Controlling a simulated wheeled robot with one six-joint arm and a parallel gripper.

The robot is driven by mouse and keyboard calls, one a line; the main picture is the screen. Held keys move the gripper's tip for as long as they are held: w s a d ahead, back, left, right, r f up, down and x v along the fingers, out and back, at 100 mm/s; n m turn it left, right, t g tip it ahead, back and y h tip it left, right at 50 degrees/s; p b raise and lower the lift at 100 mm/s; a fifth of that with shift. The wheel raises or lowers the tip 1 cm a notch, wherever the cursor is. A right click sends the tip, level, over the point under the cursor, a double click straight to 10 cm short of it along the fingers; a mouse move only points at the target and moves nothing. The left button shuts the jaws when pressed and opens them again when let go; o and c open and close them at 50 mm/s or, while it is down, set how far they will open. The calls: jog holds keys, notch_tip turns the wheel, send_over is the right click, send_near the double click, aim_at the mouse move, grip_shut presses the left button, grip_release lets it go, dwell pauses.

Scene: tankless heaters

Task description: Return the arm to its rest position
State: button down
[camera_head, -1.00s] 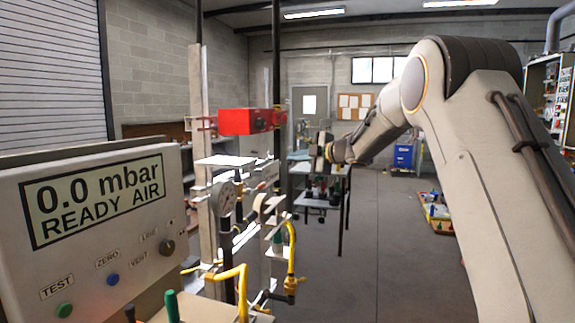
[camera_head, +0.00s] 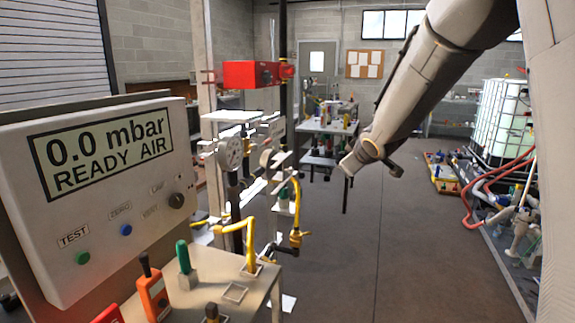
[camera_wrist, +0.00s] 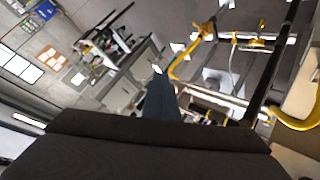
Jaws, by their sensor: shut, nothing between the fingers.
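My arm (camera_head: 430,75) comes down from the upper right of the head view and ends in mid-air, in front of the open floor. Its wrist end (camera_head: 365,152) is small there, and the fingers cannot be made out. In the wrist view my gripper (camera_wrist: 158,72) shows as a dark body with a narrow blue-grey finger shape pointing away. The fingers are together with nothing between them. No object is held.
A meter panel (camera_head: 110,190) reading "0.0 mbar READY AIR" stands at left. A pipe stand with a gauge (camera_head: 230,152) and a red box (camera_head: 250,74) is left of the arm. A caged white tank (camera_head: 503,115) and hoses are at right. Floor (camera_head: 400,240) between is clear.

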jog(key=s+f+m+g, duration=0.3)
jog(key=s+f, duration=0.2)
jog(key=s, duration=0.7)
jog(key=s+f+m+g, duration=0.2)
jog(key=s+f, duration=0.3)
jog(key=s, duration=0.8)
jog(key=s+d+f+m+g+h, duration=0.1)
jog(key=s+f+m+g, duration=0.2)
jog(key=s, duration=1)
notch_tip(320, 180, down, 3)
jog(key=shift+f+m+g, duration=0.1)
jog(key=shift+m+g, duration=0.2)
jog(key=shift+g, duration=0.6)
